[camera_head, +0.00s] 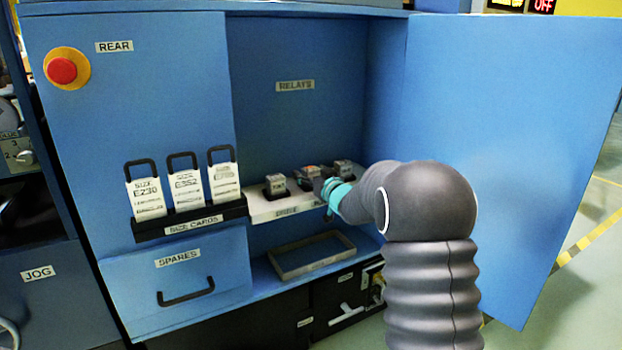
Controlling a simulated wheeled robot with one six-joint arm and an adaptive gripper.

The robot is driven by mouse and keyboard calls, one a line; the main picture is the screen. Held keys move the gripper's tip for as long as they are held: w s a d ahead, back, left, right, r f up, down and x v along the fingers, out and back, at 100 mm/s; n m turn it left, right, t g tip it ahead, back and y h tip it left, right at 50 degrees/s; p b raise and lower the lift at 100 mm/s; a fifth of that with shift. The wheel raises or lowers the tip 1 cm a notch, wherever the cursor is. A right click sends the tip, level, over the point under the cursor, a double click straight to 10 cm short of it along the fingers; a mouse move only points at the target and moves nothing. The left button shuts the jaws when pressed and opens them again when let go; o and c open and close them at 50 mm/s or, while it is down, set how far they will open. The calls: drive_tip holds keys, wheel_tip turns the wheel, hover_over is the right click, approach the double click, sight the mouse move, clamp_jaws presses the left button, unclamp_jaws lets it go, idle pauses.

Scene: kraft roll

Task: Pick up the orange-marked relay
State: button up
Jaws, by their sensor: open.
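Several small relays sit in a row on a pale shelf (262,212) inside the open blue cabinet, under a "RELAYS" label. The left relay (275,183) is grey and stands clear of my gripper. The middle relay (308,173) shows an orange-brown tint on top and is partly hidden. The right relay (343,168) is grey and partly covered by my arm. My gripper (322,187), with a teal band behind it, is at the shelf's front, close to the middle relay. Its fingers are small and dark here; I cannot tell if they touch the relay.
The open cabinet door (510,130) stands to the right of my arm. Size cards (186,187) stand in a black rack at left, above the spares drawer (178,280). An empty tray (312,256) lies below the shelf. A red button (62,70) is at upper left.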

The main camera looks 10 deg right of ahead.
drive_tip(key=c, duration=1.3)
drive_tip(key=shift+r, duration=0.1)
